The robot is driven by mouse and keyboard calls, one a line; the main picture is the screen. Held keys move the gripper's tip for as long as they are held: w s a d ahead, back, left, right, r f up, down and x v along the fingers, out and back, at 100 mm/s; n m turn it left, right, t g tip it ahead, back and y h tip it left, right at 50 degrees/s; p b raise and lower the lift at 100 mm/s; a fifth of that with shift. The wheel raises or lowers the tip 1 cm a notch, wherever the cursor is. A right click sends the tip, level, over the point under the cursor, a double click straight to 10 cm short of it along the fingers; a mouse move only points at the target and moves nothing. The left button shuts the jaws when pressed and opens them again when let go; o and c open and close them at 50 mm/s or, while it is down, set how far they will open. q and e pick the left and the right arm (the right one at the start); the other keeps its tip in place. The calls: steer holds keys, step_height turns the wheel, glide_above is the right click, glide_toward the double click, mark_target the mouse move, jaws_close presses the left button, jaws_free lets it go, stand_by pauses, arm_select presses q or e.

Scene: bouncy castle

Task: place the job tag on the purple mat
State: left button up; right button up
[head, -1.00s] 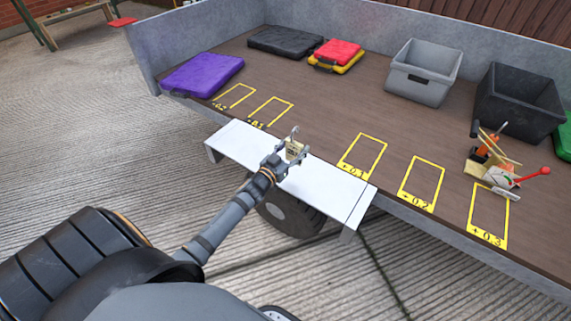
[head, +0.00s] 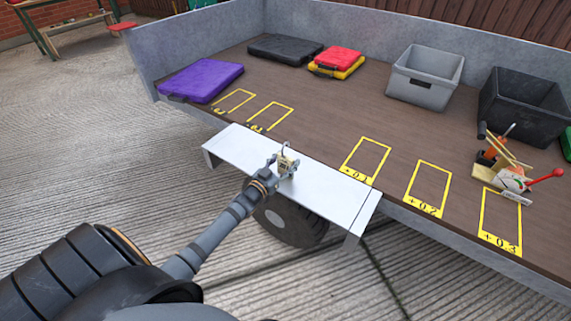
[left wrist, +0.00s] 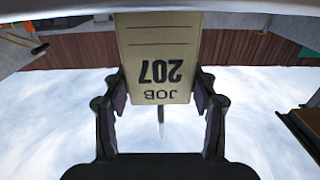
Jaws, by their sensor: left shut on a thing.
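The job tag (left wrist: 160,60) is a tan card reading "JOB 207", upside down in the left wrist view, with a thin hook or wire on it. In the head view the tag (head: 286,162) is small and pale, above the white shelf. My left gripper (head: 283,165) is shut on the tag; its two fingers (left wrist: 160,92) press its sides in the left wrist view. The purple mat (head: 203,80) lies flat at the left end of the brown trailer bed, beyond and left of the gripper. My right gripper is not in view.
The white shelf (head: 330,192) juts from the front edge of the brown bed (head: 330,110). Yellow marked rectangles line the bed's near side. Black, red and yellow pads, a grey bin (head: 425,75) and a black bin (head: 522,105) stand behind. A cluttered tool pile (head: 508,172) is at right.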

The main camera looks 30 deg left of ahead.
arm_select(q)
steer(key=shift+r, duration=0.1)
steer(key=o, duration=1)
steer(key=shift+o, duration=0.2)
